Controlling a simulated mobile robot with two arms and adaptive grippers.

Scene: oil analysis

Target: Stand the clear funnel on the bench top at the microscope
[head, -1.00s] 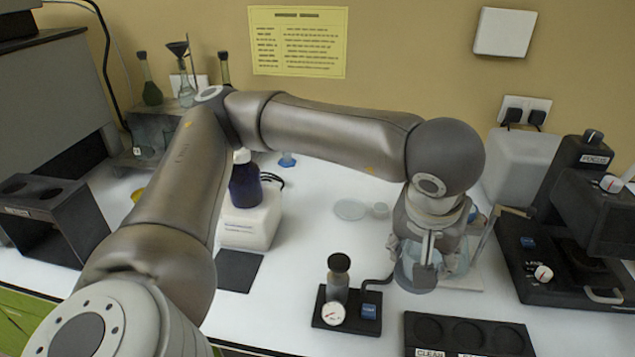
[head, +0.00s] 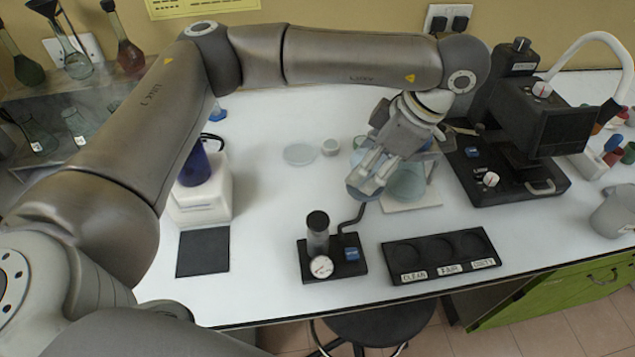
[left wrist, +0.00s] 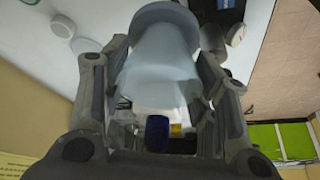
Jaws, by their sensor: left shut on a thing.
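My left gripper (head: 372,172) is shut on the clear funnel (head: 360,189), a pale bluish see-through piece. It is held tilted above the bench top (head: 290,205), left of the microscope (head: 510,155). In the left wrist view the funnel (left wrist: 160,65) lies between the two fingers, its wide rounded end pointing away from the palm. The fingers hide part of it in the head view. My right gripper is not in view.
A glass vessel (head: 408,182) stands on a pale board behind the gripper. A black gauge stand (head: 350,268) and a black three-well tray (head: 440,262) are near the front edge. Flat clear dishes (head: 300,154) lie left of the gripper. Bench between dishes and gauge stand is clear.

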